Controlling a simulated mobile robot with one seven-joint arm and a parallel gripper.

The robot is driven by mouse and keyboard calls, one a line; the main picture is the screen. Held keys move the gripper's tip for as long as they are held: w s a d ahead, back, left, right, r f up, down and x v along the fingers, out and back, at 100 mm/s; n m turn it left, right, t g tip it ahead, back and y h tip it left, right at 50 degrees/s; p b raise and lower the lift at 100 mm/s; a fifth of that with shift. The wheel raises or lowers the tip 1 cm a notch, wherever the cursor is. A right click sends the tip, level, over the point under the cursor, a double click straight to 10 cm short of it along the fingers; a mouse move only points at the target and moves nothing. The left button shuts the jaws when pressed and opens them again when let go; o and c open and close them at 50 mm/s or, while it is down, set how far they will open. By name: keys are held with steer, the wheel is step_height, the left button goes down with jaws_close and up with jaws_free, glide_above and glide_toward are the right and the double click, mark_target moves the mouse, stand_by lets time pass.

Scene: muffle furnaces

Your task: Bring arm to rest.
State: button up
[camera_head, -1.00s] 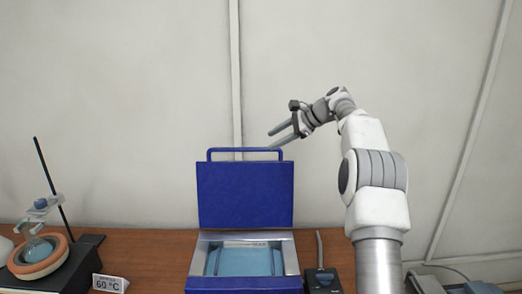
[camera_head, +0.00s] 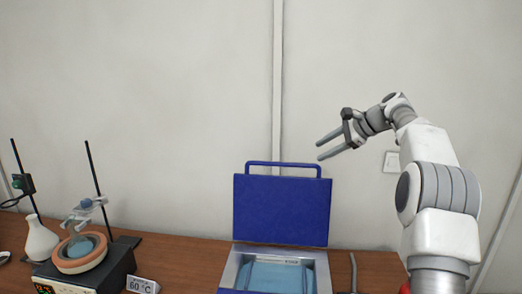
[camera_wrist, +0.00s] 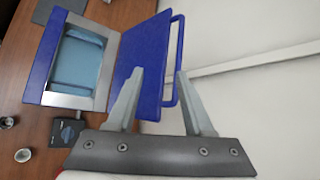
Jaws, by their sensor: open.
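My gripper (camera_head: 328,148) is open and empty, raised in the air above and to the right of the blue furnace lid (camera_head: 281,210). In the wrist view my gripper (camera_wrist: 160,82) shows its two fingers spread apart, with the blue lid (camera_wrist: 140,60) and its handle behind them. The arm is bent at the elbow, with the forearm pointing left. The furnace (camera_head: 238,268) has its lid standing up and its light blue inside showing; it also shows in the wrist view (camera_wrist: 45,60).
A heating mantle (camera_head: 80,252) with a flask and stand is at the left, beside a white flask (camera_head: 40,240). A "60 °C" sign (camera_head: 142,285) stands near it. A small dark box (camera_wrist: 68,132) and small cups (camera_wrist: 22,155) lie beside the furnace. The wall is behind.

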steer(key=s+a+r+n+g+h+b, duration=0.15)
steer(key=s+a+n, duration=0.3)
steer(key=s, duration=0.55)
steer(key=s+a+n+h+b, duration=0.1)
steer(key=s+a+n+h, duration=0.2)
steer(key=s+a, duration=0.55)
steer(key=s+d+f+n+h+b, duration=0.1)
steer(key=s+f+n, duration=0.3)
steer(key=s, duration=0.9)
steer(key=s+d+f+n+h+b, duration=0.1)
steer(key=s+f+n, duration=0.4)
steer(key=s+f, duration=0.5)
steer(key=s+h, duration=0.1)
steer(key=s, duration=0.3)
steer(key=shift+d+f, duration=0.2)
steer(key=shift+d, duration=0.2)
